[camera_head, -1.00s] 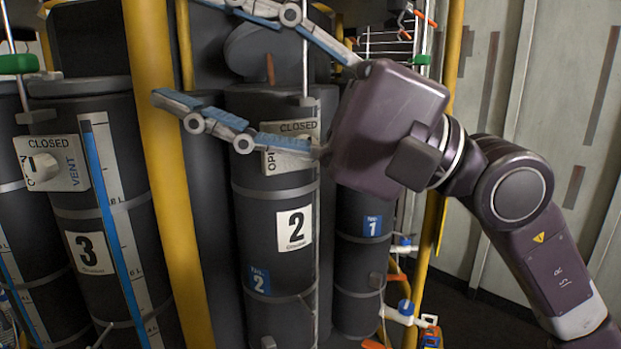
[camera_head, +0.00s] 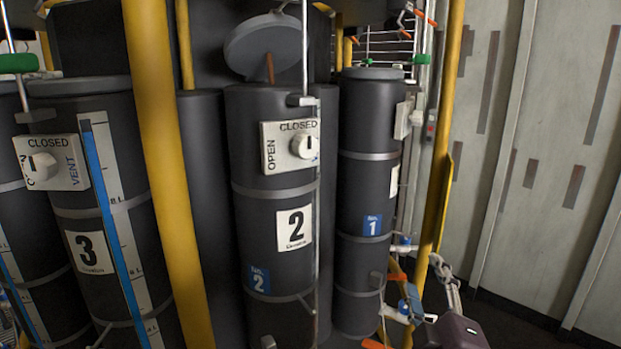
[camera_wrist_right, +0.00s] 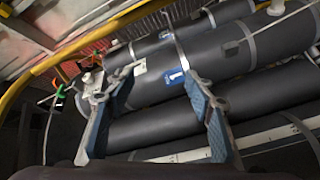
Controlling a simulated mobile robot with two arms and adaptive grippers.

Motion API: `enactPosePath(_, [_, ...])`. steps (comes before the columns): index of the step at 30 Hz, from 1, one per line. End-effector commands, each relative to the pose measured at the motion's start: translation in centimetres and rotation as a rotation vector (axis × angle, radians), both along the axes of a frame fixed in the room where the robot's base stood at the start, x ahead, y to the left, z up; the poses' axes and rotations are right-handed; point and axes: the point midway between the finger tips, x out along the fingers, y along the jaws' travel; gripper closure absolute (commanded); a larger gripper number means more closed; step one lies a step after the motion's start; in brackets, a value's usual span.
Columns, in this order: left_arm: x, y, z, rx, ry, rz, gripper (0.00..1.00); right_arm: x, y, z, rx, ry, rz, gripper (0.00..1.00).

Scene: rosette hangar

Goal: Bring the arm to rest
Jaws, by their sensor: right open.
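My right gripper (camera_head: 424,280) is low at the right of the head view, partly cut off by the bottom edge. In the right wrist view its two blue-padded fingers (camera_wrist_right: 157,78) are spread apart, with nothing held between them. They point toward the dark cylinders, and a blue number label (camera_wrist_right: 174,76) shows beyond them. I cannot tell how much space lies between the fingertips and cylinder 1 (camera_head: 371,185). My left gripper is in neither view.
Cylinder 2 (camera_head: 262,215) has a tilted round lid (camera_head: 275,45) and an open/closed switch box (camera_head: 291,146). Cylinder 3 (camera_head: 75,200) stands left, behind a yellow post (camera_head: 160,150). Another yellow post (camera_head: 440,150) stands right. Small valves (camera_head: 402,250) sit close to my right gripper. The panelled wall (camera_head: 545,150) is clear.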

Motion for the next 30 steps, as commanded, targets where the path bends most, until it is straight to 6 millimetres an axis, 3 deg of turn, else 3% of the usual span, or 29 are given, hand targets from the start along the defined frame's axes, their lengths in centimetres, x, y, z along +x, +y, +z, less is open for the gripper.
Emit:
enactPosePath(1, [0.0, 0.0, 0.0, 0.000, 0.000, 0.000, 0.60, -0.9, -0.5, -3.6, 0.078, 0.094, -0.012, 0.51])
enactPosePath(3, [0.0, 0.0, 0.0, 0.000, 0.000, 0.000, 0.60, -2.4, -1.1, -8.1, 0.186, 0.216, -0.037, 0.51])
enactPosePath(8, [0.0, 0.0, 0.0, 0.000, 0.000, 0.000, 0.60, -7.6, -1.6, -17.6, 0.414, 0.491, -0.118, 0.51])
enactPosePath(12, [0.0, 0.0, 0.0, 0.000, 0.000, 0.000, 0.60, -13.8, -1.4, -24.6, 0.590, 0.720, -0.213, 0.51])
enactPosePath(18, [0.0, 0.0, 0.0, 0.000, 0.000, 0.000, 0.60, -22.5, -0.6, -30.8, 0.770, 0.981, -0.357, 0.51])
enactPosePath(24, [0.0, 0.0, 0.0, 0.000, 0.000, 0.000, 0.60, -30.4, 0.3, -34.1, 0.894, 1.188, -0.497, 0.51])
enactPosePath(30, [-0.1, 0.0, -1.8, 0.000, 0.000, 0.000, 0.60, -28.9, 0.5, -42.1, 0.884, 1.207, -0.505, 0.51])
